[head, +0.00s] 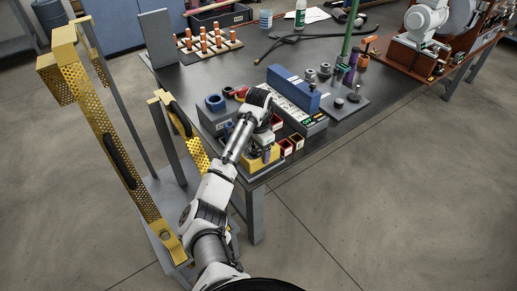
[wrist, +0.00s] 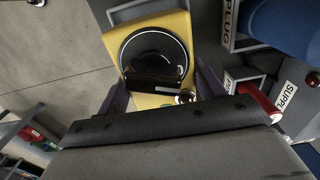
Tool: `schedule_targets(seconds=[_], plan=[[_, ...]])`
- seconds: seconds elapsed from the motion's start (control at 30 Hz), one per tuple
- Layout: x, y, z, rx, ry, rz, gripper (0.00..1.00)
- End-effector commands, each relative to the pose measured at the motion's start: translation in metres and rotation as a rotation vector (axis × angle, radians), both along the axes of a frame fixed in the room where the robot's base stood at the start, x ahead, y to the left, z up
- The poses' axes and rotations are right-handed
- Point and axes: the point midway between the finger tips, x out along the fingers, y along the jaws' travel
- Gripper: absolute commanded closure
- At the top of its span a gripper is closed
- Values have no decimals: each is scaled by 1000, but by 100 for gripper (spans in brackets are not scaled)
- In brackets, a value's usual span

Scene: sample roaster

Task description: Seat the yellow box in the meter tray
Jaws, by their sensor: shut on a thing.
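The yellow box (head: 250,164) is at the near left corner of the dark table, under the end of my arm. In the wrist view the yellow box (wrist: 182,28) has a round black dial on its face. My gripper (head: 263,148) is shut on it, with a dark finger on each side in the wrist view (wrist: 162,98). A grey tray rim (wrist: 128,13) shows just past the box's far edge. No label on that rim is readable, and I cannot tell whether the box is inside it or above it. My gripper hides the box's near part.
Beside the box are trays labelled PLUG (wrist: 231,22) and SUPPLY (wrist: 290,95), with a blue part (wrist: 285,22) and a red part (wrist: 258,103). A long blue block (head: 293,88) stands behind. A yellow perforated frame (head: 105,130) stands left of the table.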

Motion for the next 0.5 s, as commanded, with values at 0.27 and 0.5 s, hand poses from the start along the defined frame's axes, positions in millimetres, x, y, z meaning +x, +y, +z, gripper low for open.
schedule_targets(seconds=[0.27, 0.5], plan=[[0, 0, -11, -1, -1, 0, 70], [0, 0, -16, -1, -2, -1, 23]])
